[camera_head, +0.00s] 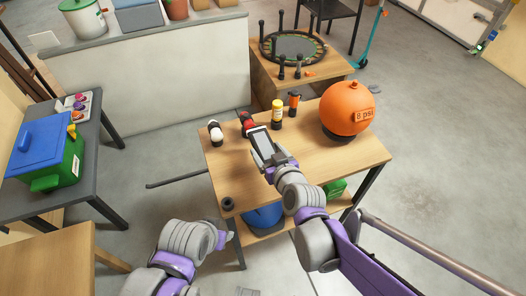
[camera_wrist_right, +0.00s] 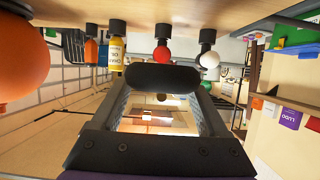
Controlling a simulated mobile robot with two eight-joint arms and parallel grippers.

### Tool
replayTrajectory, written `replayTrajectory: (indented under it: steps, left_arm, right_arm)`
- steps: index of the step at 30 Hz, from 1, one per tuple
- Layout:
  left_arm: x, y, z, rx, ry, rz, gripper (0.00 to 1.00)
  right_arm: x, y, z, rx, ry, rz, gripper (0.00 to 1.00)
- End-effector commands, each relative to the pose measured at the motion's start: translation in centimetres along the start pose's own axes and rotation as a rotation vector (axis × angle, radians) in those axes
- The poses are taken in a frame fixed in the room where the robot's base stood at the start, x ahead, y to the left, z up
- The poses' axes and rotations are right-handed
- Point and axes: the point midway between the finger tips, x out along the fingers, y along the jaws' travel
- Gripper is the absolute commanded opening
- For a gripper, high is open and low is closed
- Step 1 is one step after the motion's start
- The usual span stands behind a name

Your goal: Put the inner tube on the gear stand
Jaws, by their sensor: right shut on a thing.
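My right gripper (camera_head: 262,143) is above the left part of the wooden table (camera_head: 222,170), close to the small bottles. In the right wrist view it is shut on a black, round-ended thing (camera_wrist_right: 162,76) held across its fingertips. I cannot tell for sure whether this is the inner tube. A small black ring (camera_head: 228,203) lies on the table's near left corner. A wooden stand (camera_head: 262,72) behind the table carries a round black-rimmed piece with upright posts; it may be the gear stand. My left arm is low at the front; its jaws do not show clearly.
On the table are an orange ball (camera_head: 346,108), a yellow bottle (camera_head: 277,114), an orange bottle (camera_head: 294,104), a red item (camera_head: 247,123) and a white item (camera_head: 215,131), both with black parts. A blue-lidded green box (camera_head: 68,165) stands on the left table. Open floor lies right.

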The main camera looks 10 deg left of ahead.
Motion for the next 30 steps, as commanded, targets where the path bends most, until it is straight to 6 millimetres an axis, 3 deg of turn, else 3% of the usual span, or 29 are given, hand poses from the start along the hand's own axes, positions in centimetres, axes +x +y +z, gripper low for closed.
replayTrajectory:
  steps: [6, 14, 19, 30]
  left_arm:
    - [1.3, 0.0, 0.6, 0.000, -0.005, 0.000, 0.50]
    - [1.8, 0.0, 0.9, 0.000, -0.007, 0.000, 0.50]
    - [2.6, 0.0, 1.2, 0.000, -0.010, 0.000, 0.50]
    - [2.9, 0.0, 1.3, 0.000, -0.011, 0.000, 0.50]
  right_arm:
    - [1.7, -0.1, 3.9, 0.000, 0.000, -0.002, 0.09]
    - [2.5, -0.1, 6.0, 0.000, 0.001, -0.002, 0.09]
    - [3.5, -0.1, 8.3, 0.000, 0.000, -0.001, 0.09]
    - [3.7, -0.1, 8.9, -0.001, 0.001, -0.001, 0.09]
